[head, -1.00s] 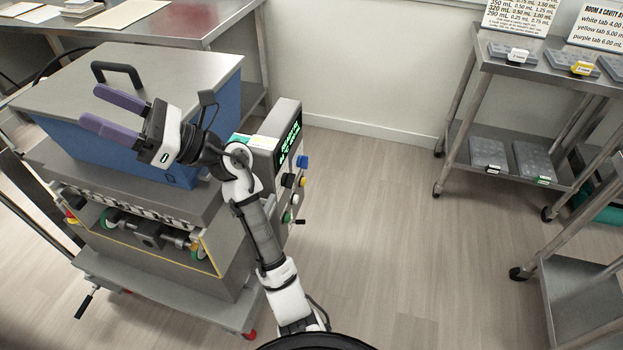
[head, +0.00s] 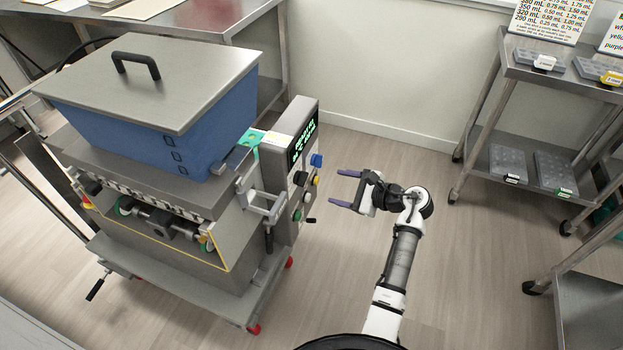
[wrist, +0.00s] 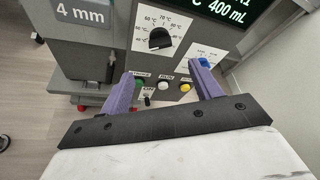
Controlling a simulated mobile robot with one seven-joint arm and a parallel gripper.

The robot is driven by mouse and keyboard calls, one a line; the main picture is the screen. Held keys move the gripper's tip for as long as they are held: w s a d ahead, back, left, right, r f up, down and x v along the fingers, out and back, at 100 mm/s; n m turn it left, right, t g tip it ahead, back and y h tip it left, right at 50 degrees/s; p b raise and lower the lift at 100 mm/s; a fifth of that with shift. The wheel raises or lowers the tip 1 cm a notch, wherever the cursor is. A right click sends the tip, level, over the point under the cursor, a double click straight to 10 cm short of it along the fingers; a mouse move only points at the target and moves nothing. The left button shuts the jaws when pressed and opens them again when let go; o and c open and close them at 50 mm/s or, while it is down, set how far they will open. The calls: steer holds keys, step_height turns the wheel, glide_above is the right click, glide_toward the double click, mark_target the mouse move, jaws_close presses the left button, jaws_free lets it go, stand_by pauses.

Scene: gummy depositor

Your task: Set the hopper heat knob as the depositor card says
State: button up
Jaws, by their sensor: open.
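The depositor's control box (head: 292,150) stands at the machine's right side with a lit display. In the wrist view the black heat knob (wrist: 159,39) sits on a white dial plate marked in °C; its exact setting is unclear. A blue knob (wrist: 205,62) is lower right of it, partly hidden by a finger. The display (wrist: 225,10) shows "400 mL", cut off. My gripper (head: 334,187) is open and empty, right of the panel and apart from it, its purple fingers (wrist: 162,70) pointing at the panel. I cannot tell which card is the depositor card.
Green, white and yellow buttons (wrist: 162,84) line the panel below the dial. The blue hopper (head: 190,125) has a grey lid. A printed mL chart (head: 545,18) stands on the right shelf. Bare floor (head: 390,155) lies between machine and shelves.

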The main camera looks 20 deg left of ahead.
mark_target(306, 180)
steer(key=p+x, duration=0.2)
steer(key=x, duration=0.9)
steer(key=shift+a+f+p, duration=0.1)
steer(key=shift+a+p, duration=0.2)
steer(key=shift+c, duration=0.2)
steer(key=c, duration=0.9)
